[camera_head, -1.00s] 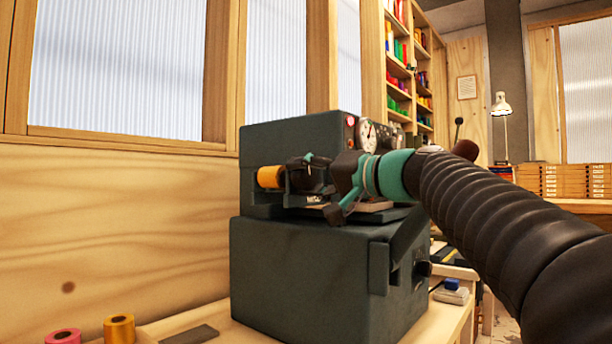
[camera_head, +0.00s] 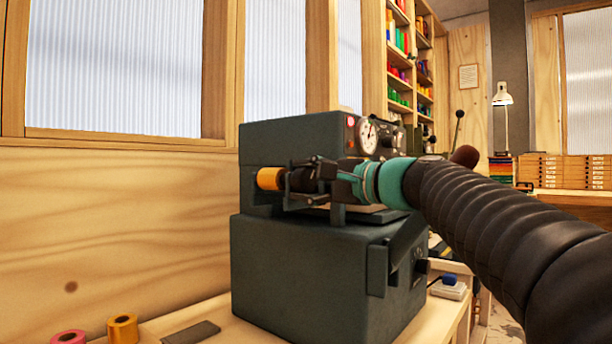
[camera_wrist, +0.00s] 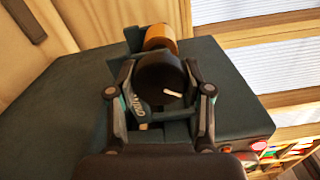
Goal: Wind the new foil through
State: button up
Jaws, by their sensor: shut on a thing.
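The dark green foil machine (camera_head: 300,270) stands on a light wooden table. A gold foil roll (camera_head: 270,179) is mounted at its left side; it also shows in the wrist view (camera_wrist: 160,36). In front of that roll, in the wrist view, is a round black knob (camera_wrist: 160,78) with a white mark on its face. My gripper (camera_wrist: 161,92) is shut on the knob, one finger on each side. In the head view my gripper (camera_head: 318,177) reaches in from the right, level with the roll. The foil's path inside the machine is hidden.
A pink roll (camera_head: 68,338), a gold roll (camera_head: 123,329) and a dark flat plate (camera_head: 190,333) lie on the table at front left. A round gauge (camera_head: 367,136) is on the machine's upper right. A wooden wall stands close behind the machine.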

jog(key=shift+m, duration=0.6)
jog(key=o, duration=1.2)
jog(key=v, duration=1.2)
